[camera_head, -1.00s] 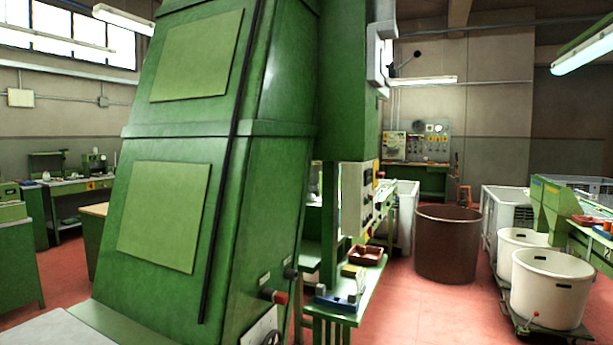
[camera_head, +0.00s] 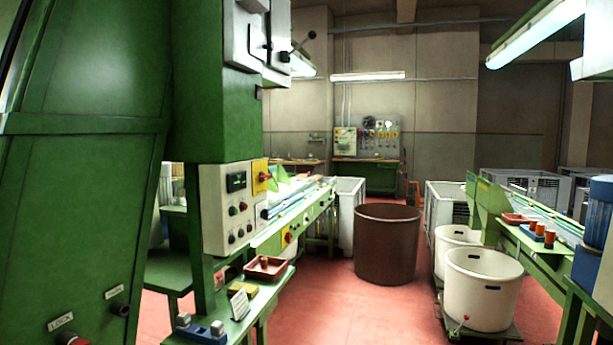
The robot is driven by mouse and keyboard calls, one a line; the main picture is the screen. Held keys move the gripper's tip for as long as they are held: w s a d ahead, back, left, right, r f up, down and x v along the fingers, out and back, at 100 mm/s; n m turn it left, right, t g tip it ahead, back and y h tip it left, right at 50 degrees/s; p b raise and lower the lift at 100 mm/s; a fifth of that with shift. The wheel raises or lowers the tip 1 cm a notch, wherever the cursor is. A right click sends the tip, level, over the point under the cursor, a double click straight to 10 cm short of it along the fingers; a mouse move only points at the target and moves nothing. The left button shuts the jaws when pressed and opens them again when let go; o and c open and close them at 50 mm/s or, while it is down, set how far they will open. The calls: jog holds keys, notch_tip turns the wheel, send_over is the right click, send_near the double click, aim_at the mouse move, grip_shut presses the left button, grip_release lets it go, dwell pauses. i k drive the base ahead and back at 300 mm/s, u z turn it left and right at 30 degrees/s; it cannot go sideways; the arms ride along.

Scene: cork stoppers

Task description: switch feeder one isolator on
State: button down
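A grey control panel (camera_head: 228,210) with a dark display and several buttons is fixed to the green machine at the left. On its right side is a yellow plate with a red rotary switch (camera_head: 262,177). A grey box (camera_head: 247,35) with a dark-knobbed lever (camera_head: 299,46) is high on the machine. I cannot read which of these is the feeder one isolator or tell its position. My gripper is not in view.
The large green housing (camera_head: 80,190) fills the left. A small green table (camera_head: 240,310) holds a brown tray (camera_head: 266,267). A brown drum (camera_head: 387,243) and white tubs (camera_head: 482,287) stand ahead and right. Red floor (camera_head: 360,310) is clear in the middle.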

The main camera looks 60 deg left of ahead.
aim_at(262, 178)
jog(key=i, duration=0.45)
jog(key=u, duration=2.3)
jog(key=k, duration=0.6)
jog(key=z, duration=0.65)
jog(key=i, duration=1.25)
jog(key=u, duration=0.3)
